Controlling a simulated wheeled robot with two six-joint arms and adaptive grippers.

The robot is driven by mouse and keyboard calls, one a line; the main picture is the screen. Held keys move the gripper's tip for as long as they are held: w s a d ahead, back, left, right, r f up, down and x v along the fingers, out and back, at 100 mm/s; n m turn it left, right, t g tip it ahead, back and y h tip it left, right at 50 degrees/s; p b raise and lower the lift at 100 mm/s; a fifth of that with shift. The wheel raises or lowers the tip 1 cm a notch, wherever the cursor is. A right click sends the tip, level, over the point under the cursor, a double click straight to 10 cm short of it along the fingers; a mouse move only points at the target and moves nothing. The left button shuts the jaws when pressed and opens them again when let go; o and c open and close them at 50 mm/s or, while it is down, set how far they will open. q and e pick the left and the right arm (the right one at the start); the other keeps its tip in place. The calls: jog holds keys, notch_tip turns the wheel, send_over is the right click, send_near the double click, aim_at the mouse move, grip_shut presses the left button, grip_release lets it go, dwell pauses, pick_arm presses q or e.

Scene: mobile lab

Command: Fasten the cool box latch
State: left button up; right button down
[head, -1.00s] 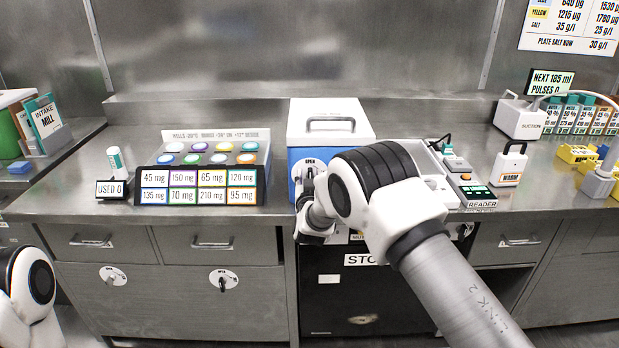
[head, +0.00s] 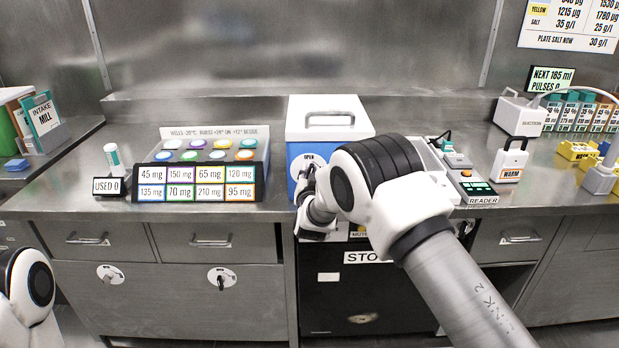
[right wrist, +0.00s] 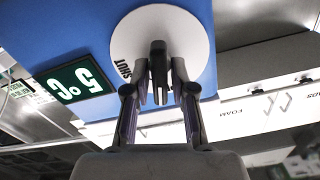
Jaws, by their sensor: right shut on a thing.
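The cool box is a blue box with a white lid (head: 328,118) and a lid handle, standing at the middle of the bench. On its blue front is a white disc (head: 310,161) marked OPEN at the top; my right arm hides part of it. In the right wrist view the disc (right wrist: 193,35) shows the word SHUT at its left edge, and a dark latch handle (right wrist: 158,58) stands out from its middle. My right gripper (right wrist: 160,92) is shut on this latch handle, one finger on each side. My left gripper is out of view.
A rack with coloured round lids (head: 208,150) stands left of the box. A reader (head: 474,188) and a white WARM container (head: 510,160) stand to the right. A dark unit (head: 350,290) marked STO is under the bench. A green display (right wrist: 75,80) shows on the box front.

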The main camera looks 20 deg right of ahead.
jog(key=m+b, duration=0.1)
jog(key=m, duration=0.1)
jog(key=m+b, duration=0.1)
jog(key=shift+d+f+m, duration=0.15)
jog(key=shift+m, duration=0.25)
jog(key=m+b, duration=0.2)
jog(key=m, duration=0.1)
jog(key=shift+d+f+m+b, duration=0.1)
jog(key=shift+f+m+b, duration=0.05)
jog(key=shift+m+b, duration=0.15)
jog(key=m+b, duration=0.3)
jog(key=m, duration=0.1)
jog(key=shift+s+f, duration=0.1)
jog(key=shift+f, duration=0.05)
jog(key=shift+m+b, duration=1.3)
jog(key=shift+m, duration=0.5)
jog(key=c, duration=1.2)
grip_release()
jog(key=shift+d, duration=0.1)
jog(key=shift+o, duration=0.2)
jog(key=shift+s, duration=0.1)
